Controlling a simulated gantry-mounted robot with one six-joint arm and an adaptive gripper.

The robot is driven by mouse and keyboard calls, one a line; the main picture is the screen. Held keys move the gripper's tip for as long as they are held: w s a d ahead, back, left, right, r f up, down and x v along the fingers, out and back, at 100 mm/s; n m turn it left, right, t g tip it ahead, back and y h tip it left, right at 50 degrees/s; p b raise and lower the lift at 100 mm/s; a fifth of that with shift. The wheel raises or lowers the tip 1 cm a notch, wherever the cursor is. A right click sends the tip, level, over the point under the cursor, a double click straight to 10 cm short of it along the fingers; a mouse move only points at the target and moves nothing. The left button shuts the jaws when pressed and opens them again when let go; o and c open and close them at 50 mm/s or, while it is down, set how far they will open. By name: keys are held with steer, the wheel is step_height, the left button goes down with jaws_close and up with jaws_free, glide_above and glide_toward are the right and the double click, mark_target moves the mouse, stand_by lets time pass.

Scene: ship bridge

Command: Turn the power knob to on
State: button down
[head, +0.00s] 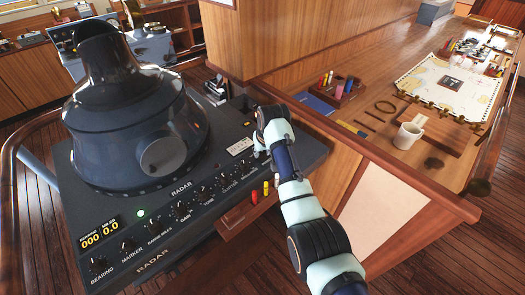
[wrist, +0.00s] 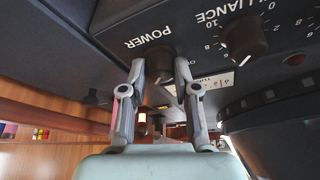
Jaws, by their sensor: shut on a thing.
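The power knob (wrist: 159,62) is a dark round knob beside the upside-down word POWER in the wrist view. My gripper (wrist: 160,72) has one fingertip on each side of it and is shut on it. Which way the knob points cannot be told. In the head view my gripper (head: 261,152) is at the right end of the radar console's knob row, and the power knob is hidden behind it.
The brilliance knob (wrist: 243,38) sits close beside the power knob. The radar console (head: 210,235) carries several more knobs and a large dark hood (head: 130,125). A wooden chart table (head: 400,160) with a white mug (head: 407,136) stands to the right.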

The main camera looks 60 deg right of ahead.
steer(key=c, duration=0.9)
jaws_free()
steer(key=v, duration=1.2)
